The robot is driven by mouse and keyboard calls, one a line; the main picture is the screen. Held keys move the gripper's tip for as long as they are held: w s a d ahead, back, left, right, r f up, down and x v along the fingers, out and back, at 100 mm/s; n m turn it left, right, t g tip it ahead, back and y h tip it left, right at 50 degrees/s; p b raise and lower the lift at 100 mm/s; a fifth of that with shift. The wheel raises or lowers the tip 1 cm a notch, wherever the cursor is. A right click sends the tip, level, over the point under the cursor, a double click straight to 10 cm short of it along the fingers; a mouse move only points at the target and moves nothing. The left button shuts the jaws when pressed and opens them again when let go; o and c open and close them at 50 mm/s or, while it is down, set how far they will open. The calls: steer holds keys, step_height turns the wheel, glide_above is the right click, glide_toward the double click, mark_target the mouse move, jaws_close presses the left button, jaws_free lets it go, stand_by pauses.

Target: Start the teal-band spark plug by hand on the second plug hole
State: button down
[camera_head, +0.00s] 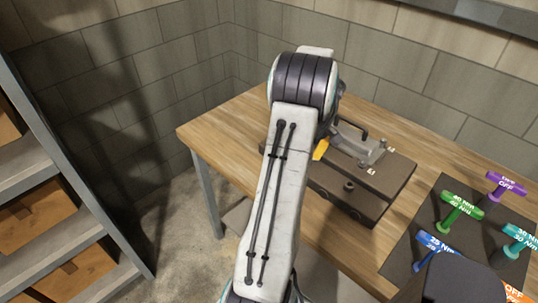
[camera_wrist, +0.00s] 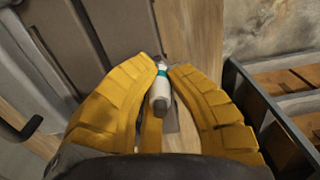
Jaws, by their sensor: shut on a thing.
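The plug's far tip is small and hard to make out. In the head view a yellow piece of my gripper (camera_head: 320,150) shows beside my arm, over the left part of the brown engine block (camera_head: 385,185). The arm hides part of the block and the plug there. A dark round hole or boss (camera_head: 349,187) shows on the block's front part. I cannot tell which hole is the second.
The block sits on a wooden bench (camera_head: 225,120) against a block wall. A metal fixture with a handle (camera_head: 365,145) stands on the block. A dark mat (camera_head: 405,245) with several coloured, labelled torque tools lies to the right. Shelves with wooden bins (camera_head: 30,215) stand left.

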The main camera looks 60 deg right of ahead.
steer(key=s+d+r+p, duration=0.1)
steer(key=s+r, duration=0.3)
steer(key=s, duration=0.9)
steer(key=shift+r+m+p, duration=0.15)
steer(key=shift+m+p, duration=0.15)
steer(key=shift+d+f, duration=0.1)
steer(key=shift+f, duration=0.15)
steer(key=shift+f+b, duration=2.6)
steer(key=shift+f, duration=0.45)
steer(key=shift+m, duration=0.6)
steer(key=c, duration=1.3)
jaws_free()
steer(key=shift+o, duration=0.2)
